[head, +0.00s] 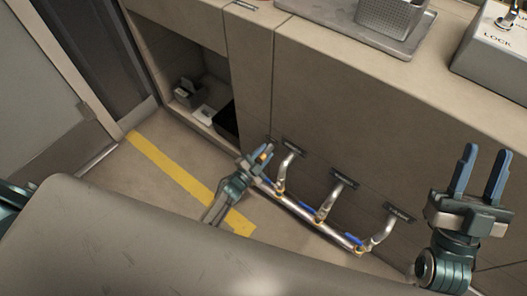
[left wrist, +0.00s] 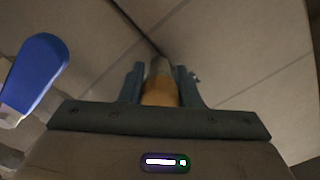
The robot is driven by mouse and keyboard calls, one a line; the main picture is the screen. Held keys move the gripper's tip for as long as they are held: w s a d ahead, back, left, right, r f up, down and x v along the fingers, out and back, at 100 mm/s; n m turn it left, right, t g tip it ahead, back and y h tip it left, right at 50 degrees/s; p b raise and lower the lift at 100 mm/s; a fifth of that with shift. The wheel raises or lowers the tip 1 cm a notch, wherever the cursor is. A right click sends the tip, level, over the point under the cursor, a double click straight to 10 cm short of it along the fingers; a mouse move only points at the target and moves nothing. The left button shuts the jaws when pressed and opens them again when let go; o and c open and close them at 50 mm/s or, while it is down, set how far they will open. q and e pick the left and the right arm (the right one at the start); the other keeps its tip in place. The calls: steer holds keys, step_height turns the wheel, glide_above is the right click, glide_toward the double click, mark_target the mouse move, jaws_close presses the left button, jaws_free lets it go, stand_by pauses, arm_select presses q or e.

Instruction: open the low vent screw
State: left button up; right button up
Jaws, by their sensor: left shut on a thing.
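The vent screw shows as a small brass-orange cylinder (left wrist: 160,92) between the fingers in the left wrist view, with a greyer part beyond it. In the head view it is a small orange spot (head: 264,154) at the left end of the low pipe. My left gripper (head: 256,160) is down by the cabinet front and shut on it; the fingers (left wrist: 160,85) stand on both sides of it. The fingers hide part of the screw. My right gripper (head: 478,175) is raised at the right, its two blue fingers apart and empty.
A silver pipe (head: 300,212) with several branches and blue levers (head: 354,239) runs low along the cabinet. One blue lever (left wrist: 35,72) is close to the left of my left gripper. An open cabinet bay (head: 185,60) is further left. A yellow stripe (head: 165,165) marks the floor.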

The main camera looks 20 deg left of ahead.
arm_select(q)
steer(key=shift+n, duration=0.8)
steer(key=shift+n+p, duration=0.3)
steer(key=shift+p, duration=0.1)
arm_select(e)
steer(key=shift+w+d+f+m+g+h, duration=0.1)
steer(key=shift+w+f+m+g+h, duration=0.2)
steer(key=shift+f+g, duration=0.4)
steer(key=shift+w+a+f+m+g+h, duration=0.15)
steer(key=shift+w+f+g, duration=0.3)
steer(key=shift+f, duration=0.5)
steer(key=shift+w+d+f+m+g+h, duration=0.15)
steer(key=shift+w+f+m+g, duration=0.15)
steer(key=shift+f+g, duration=0.4)
steer(key=shift+f, duration=0.1)
arm_select(q)
steer(key=o, duration=1)
steer(key=shift+c, duration=0.2)
arm_select(e)
steer(key=shift+w, duration=0.1)
arm_select(q)
steer(key=shift+s, duration=0.2)
steer(key=p+v, duration=0.1)
steer(key=v, duration=0.9)
steer(key=shift+s+p, duration=0.25)
steer(key=shift+p, duration=0.05)
arm_select(e)
step_height(320, 180, down, 9)
steer(key=g, duration=0.5)
steer(key=shift+a, duration=0.2)
